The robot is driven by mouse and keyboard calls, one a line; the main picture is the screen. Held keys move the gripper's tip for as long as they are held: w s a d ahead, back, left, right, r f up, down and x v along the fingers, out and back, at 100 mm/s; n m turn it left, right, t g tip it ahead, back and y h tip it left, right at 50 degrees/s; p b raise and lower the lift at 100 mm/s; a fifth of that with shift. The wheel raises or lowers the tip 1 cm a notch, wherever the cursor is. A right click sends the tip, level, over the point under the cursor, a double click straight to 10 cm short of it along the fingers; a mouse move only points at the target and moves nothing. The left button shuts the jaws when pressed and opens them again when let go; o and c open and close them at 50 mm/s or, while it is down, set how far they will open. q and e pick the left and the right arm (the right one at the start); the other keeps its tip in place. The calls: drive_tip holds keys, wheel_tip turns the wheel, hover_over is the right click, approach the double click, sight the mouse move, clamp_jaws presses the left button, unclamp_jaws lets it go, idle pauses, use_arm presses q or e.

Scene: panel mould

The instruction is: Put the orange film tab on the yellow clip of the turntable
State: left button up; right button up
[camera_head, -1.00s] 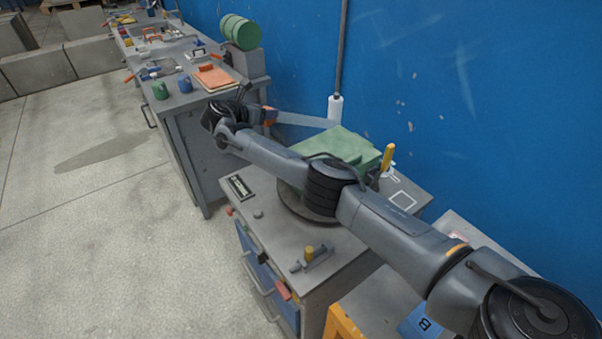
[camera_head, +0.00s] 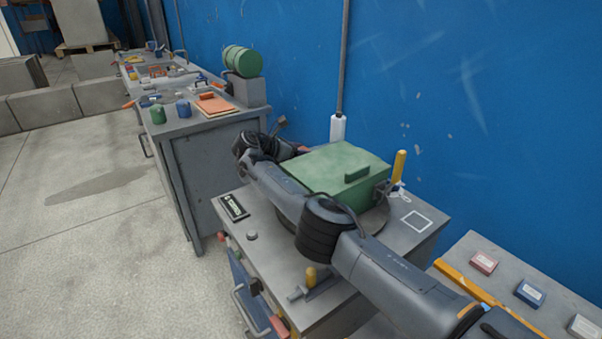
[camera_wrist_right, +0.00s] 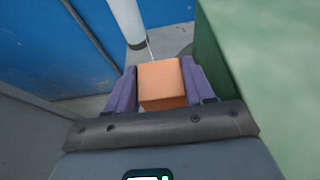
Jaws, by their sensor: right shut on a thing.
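In the right wrist view, the orange film tab (camera_wrist_right: 162,84) shows as a small orange block held between the purple fingers of my right gripper (camera_wrist_right: 163,88). In the head view, my right gripper (camera_head: 302,149) is at the far left edge of the green box, mostly hidden by my arm and the box; the tab cannot be made out there. The round grey turntable (camera_head: 376,218) lies under the green box (camera_head: 335,168). I cannot make out a yellow clip on it. My left gripper is not in view.
A yellow upright handle (camera_head: 399,167) stands right of the box. A white-ended pipe (camera_head: 338,128) runs down the blue wall behind. A yellow-knobbed fixture (camera_head: 311,277) is at the cabinet's front. Coloured blocks lie on the right bench (camera_head: 505,270). Green fills the wrist view's right side.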

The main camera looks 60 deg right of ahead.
wheel_tip(320, 180, down, 4)
drive_tip(key=shift+f+b, duration=0.25)
drive_tip(key=shift+b, duration=0.95)
drive_tip(key=shift+f, duration=0.4)
drive_tip(key=o, duration=1.1)
drive_tip(key=shift+f, duration=0.1)
drive_tip(key=shift+c, duration=0.2)
